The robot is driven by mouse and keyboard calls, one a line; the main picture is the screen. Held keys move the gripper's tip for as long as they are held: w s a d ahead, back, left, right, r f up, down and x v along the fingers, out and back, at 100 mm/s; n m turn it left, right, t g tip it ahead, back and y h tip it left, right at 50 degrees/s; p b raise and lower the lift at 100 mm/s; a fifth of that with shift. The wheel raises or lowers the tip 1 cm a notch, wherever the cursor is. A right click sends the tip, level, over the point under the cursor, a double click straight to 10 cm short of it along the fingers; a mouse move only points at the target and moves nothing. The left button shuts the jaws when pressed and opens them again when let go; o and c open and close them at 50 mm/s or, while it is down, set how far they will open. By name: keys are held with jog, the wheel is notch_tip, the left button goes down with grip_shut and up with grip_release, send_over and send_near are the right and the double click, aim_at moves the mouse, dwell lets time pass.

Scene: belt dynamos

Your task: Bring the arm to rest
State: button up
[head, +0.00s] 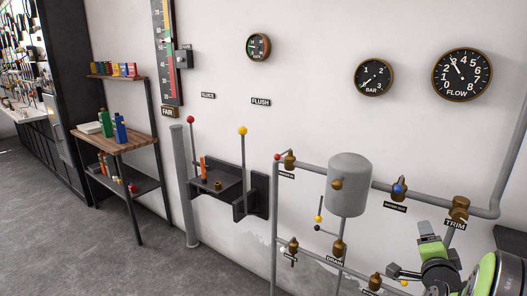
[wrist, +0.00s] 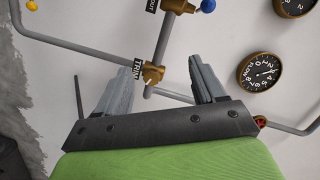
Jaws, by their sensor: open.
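My arm enters the head view at the lower right, in green and dark grey. My gripper (wrist: 160,72) shows in the wrist view with its two grey fingers spread apart and nothing between them. In the head view its green hand and small grey fingers (head: 424,228) point upward, left of the brass TRIM valve (head: 459,208). In the wrist view the TRIM valve (wrist: 152,73) appears beyond the gap between the fingers. I cannot tell the exact distance, but no grip on it shows.
Grey pipes with brass valves and a grey tank (head: 349,185) run along the wall near my arm. A FLOW gauge (head: 462,75) and a BAR gauge (head: 373,77) hang above. A wall bracket with levers (head: 230,185) and a shelf (head: 115,143) stand left. The floor (head: 90,240) at lower left is clear.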

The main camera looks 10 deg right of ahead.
jog(key=s+a+r+n+g+y, duration=0.15)
jog(key=a+n+y, duration=0.8)
jog(key=a, duration=1.35)
jog(key=s+a+f+n+g, duration=0.1)
jog(key=s+a+n+g, duration=0.2)
jog(key=s+a+n, duration=0.45)
jog(key=s+a+f+n+g, duration=0.1)
jog(key=s+a+n+g, duration=0.25)
jog(key=s, duration=0.75)
notch_tip(320, 180, up, 17)
jog(key=p, duration=1.7)
jog(key=shift+s+f+m, duration=0.2)
jog(key=shift+s+m, duration=0.15)
jog(key=shift+s, duration=0.1)
